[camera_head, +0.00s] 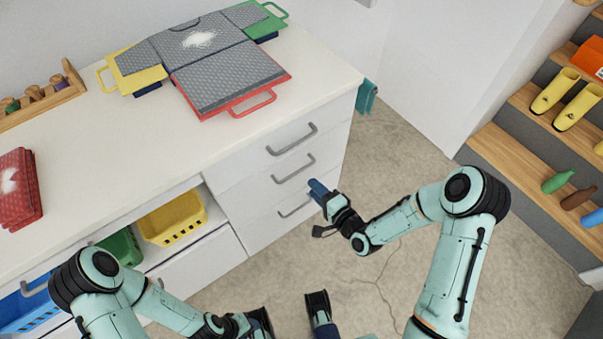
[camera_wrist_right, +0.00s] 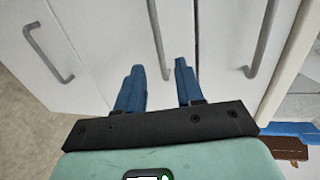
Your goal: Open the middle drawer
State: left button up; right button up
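The white cabinet has a stack of three drawers with grey bar handles at its right end. The middle drawer (camera_head: 270,186) looks shut, flush with the drawers above and below. Its handle (camera_head: 294,169) also shows in the right wrist view (camera_wrist_right: 157,38). My right gripper (camera_head: 317,188) is in front of the drawer stack, beside the lower handles. In the right wrist view its blue fingers (camera_wrist_right: 159,65) are apart, with the middle handle's lower end appearing between them. I cannot tell whether they touch it. My left gripper (camera_head: 262,323) is low in the head view, partly cut off.
The top drawer's handle (camera_head: 292,139) and the bottom drawer's handle (camera_head: 296,207) are close by. The countertop (camera_head: 120,148) carries red, yellow and green handled boards or boxes. A yellow basket (camera_head: 173,219) sits in an open compartment. Steps with bottles and boots stand right. Floor before the drawers is clear.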

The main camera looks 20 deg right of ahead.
jog(key=x, duration=0.8)
jog(key=shift+w+b, duration=0.25)
jog(key=shift+b, duration=0.1)
grip_shut()
